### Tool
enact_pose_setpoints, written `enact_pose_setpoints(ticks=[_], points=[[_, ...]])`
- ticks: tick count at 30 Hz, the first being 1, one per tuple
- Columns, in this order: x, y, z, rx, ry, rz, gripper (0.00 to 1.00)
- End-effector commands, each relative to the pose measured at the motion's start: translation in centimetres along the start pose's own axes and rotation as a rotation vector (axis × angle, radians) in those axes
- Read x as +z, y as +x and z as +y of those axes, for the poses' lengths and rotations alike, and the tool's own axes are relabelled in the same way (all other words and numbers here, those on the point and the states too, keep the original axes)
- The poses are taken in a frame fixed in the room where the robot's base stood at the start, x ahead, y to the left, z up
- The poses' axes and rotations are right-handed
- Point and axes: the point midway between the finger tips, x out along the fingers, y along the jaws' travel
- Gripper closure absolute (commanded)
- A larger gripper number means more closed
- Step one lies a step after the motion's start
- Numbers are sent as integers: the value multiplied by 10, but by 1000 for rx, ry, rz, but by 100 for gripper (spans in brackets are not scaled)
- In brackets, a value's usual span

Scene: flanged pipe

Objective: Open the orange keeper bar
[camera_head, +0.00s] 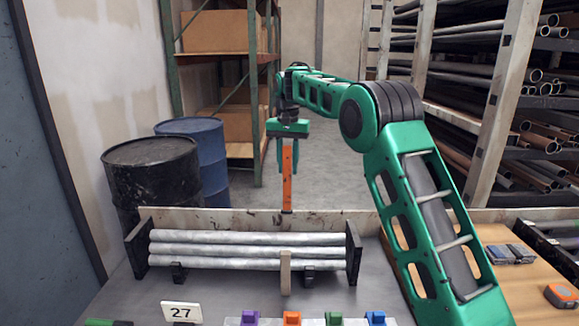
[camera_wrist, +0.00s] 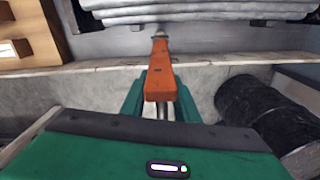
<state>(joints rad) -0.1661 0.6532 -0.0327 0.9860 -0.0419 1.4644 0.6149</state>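The orange keeper bar (camera_head: 287,180) stands about upright at the back edge of the pipe rack, behind the pale pipes (camera_head: 240,250). In the wrist view the bar (camera_wrist: 160,75) runs away from my gripper toward the pipes (camera_wrist: 200,12), its far end narrowing near them. My gripper (camera_head: 288,147) is at the bar's upper end, pointing down. In the wrist view the green fingers of my gripper (camera_wrist: 161,95) lie close against both sides of the bar and appear shut on it.
A tan upright post (camera_head: 285,273) stands before the pipes. Black end plates (camera_head: 354,252) bound the rack. A number card (camera_head: 182,312) and coloured blocks (camera_head: 292,318) line the front. Black (camera_head: 153,172) and blue (camera_head: 200,145) drums stand behind at left. Open floor lies behind the bench.

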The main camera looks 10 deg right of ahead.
Motion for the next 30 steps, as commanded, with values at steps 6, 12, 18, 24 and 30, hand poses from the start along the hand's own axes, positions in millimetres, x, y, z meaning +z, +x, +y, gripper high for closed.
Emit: enact_pose_setpoints(ticks=[6,12,18,24,30], points=[[-1,-16,-2,-3,-2,4,72],[-2,-52,-2,-3,-1,4,72],[-2,-84,-2,-2,-1,2,72],[-2,-100,-2,1,1,-1,72],[-2,-108,-1,1,1,-2,72]])
